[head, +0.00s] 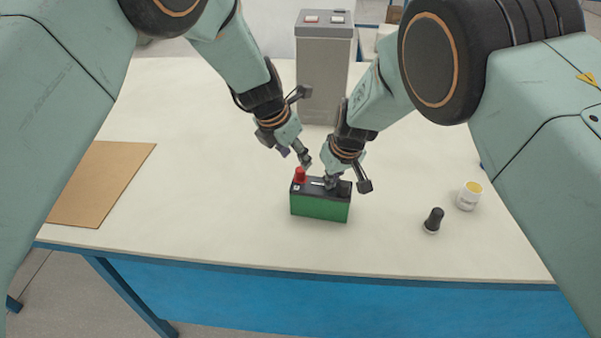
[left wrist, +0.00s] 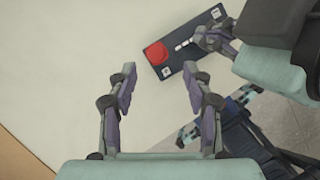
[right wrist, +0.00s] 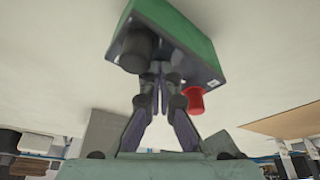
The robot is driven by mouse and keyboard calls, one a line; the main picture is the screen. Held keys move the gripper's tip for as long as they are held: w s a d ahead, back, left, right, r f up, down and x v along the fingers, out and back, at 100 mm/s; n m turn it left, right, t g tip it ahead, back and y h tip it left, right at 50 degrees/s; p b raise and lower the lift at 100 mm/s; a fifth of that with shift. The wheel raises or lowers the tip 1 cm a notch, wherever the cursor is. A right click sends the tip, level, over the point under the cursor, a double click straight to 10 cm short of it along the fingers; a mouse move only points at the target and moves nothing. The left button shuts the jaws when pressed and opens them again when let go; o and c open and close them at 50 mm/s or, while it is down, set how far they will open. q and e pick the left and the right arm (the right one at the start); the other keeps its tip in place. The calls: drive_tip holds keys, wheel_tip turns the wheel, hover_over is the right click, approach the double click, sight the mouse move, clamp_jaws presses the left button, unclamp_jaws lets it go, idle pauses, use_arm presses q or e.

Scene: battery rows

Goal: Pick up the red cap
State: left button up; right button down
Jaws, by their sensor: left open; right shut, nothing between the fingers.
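The green battery (head: 320,207) with a dark top stands upright on the table. The red cap (head: 300,175) sits on its left end and also shows in the left wrist view (left wrist: 157,53) and right wrist view (right wrist: 194,99). A dark cap (right wrist: 139,50) is on the other end, partly hidden in the head view. My left gripper (head: 295,154) is open and empty, above and behind the red cap; its fingers (left wrist: 172,86) are apart from the cap. My right gripper (head: 332,182) is shut and empty at the battery's top, between the two caps.
A tall grey box (head: 323,75) stands behind my grippers. A dark-topped bottle (head: 433,220) and a white jar (head: 468,196) stand to the right. A brown board (head: 103,185) lies at the left. Table between board and battery is clear.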

sight(299, 171)
use_arm(q)
drive_tip(key=shift+a+x, duration=0.15)
drive_tip(key=shift+x, duration=1.5)
drive_tip(key=shift+a+x, duration=0.15)
drive_tip(key=shift+x, duration=1.5)
drive_tip(key=shift+f, duration=0.1)
drive_tip(key=shift+c, duration=0.4)
drive_tip(key=shift+s, duration=0.1)
drive_tip(key=c, duration=0.8)
